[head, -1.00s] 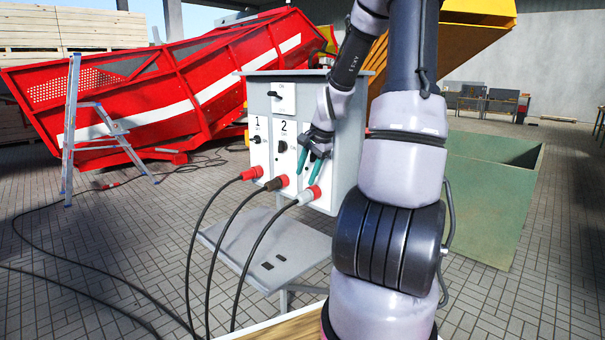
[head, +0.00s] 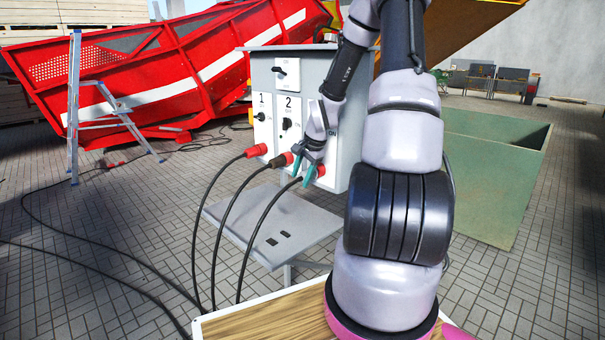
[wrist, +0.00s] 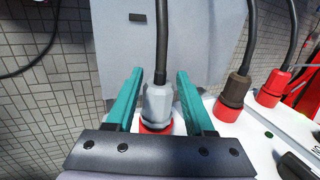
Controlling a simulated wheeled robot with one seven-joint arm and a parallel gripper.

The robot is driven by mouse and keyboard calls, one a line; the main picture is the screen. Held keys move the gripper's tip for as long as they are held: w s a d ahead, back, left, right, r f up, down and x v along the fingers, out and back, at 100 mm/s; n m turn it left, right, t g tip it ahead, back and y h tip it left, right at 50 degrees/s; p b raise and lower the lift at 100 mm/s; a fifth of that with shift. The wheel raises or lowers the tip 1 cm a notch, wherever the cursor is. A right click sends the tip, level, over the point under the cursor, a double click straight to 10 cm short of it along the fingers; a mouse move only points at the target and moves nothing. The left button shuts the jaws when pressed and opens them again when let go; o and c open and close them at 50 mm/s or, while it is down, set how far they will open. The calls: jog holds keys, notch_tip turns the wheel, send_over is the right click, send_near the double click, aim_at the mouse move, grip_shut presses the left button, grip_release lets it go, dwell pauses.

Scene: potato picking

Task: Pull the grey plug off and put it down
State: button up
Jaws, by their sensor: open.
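The grey plug (wrist: 158,104) sits in a red socket (wrist: 156,128) on the control box, with a black cable running from its end. My gripper (wrist: 160,74) is open, with one teal finger on each side of the plug and a visible gap on both sides. In the head view my gripper (head: 303,172) is at the rightmost socket of the box and mostly hides the grey plug.
The grey control box (head: 345,120) also carries a red plug (head: 256,151) and a dark brown plug (head: 279,160) to the left. A grey shelf (head: 310,225) is below the sockets. A green container (head: 490,180) stands at right.

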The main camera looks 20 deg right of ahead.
grip_shut()
jog(key=shift+d, duration=0.1)
dwell(0.3)
jog(key=shift+s+a, duration=0.25)
jog(key=shift+a, duration=0.5)
jog(key=shift+s+a, duration=0.25)
jog(key=shift+a, duration=0.45)
jog(key=shift+s+a, duration=0.25)
jog(key=shift+a, duration=0.5)
jog(key=shift+a, duration=0.15)
jog(key=shift+s+a, duration=0.3)
jog(key=shift+a, duration=0.35)
jog(key=shift+s+a, duration=0.25)
jog(key=shift+a, duration=0.35)
jog(key=shift+s+a, duration=0.25)
jog(key=shift+a, duration=0.45)
jog(key=shift+s+a, duration=0.25)
jog(key=shift+a, duration=0.45)
